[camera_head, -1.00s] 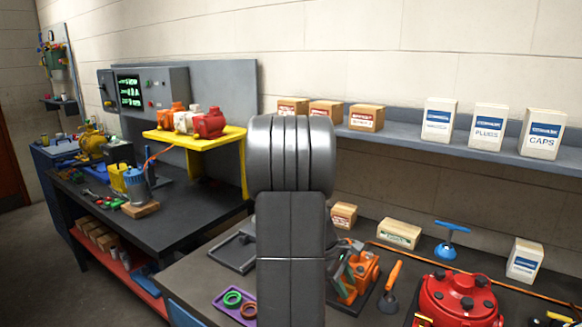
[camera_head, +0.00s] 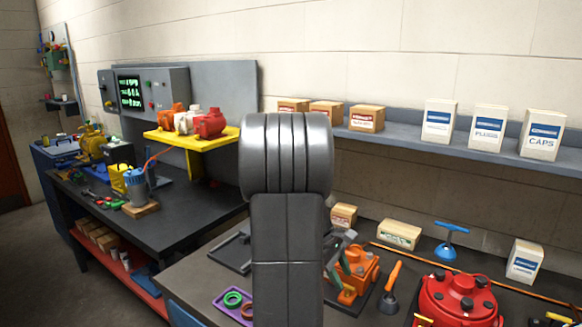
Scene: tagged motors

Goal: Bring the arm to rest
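My arm, with a large grey rounded joint and a dark link below it, stands upright in the middle of the head view. It covers part of the near workbench (camera_head: 205,283).
A purple tray (camera_head: 221,306) with rings lies left of my arm. Boxes stand on the wall shelf (camera_head: 400,139) behind. Floor at far left is clear.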

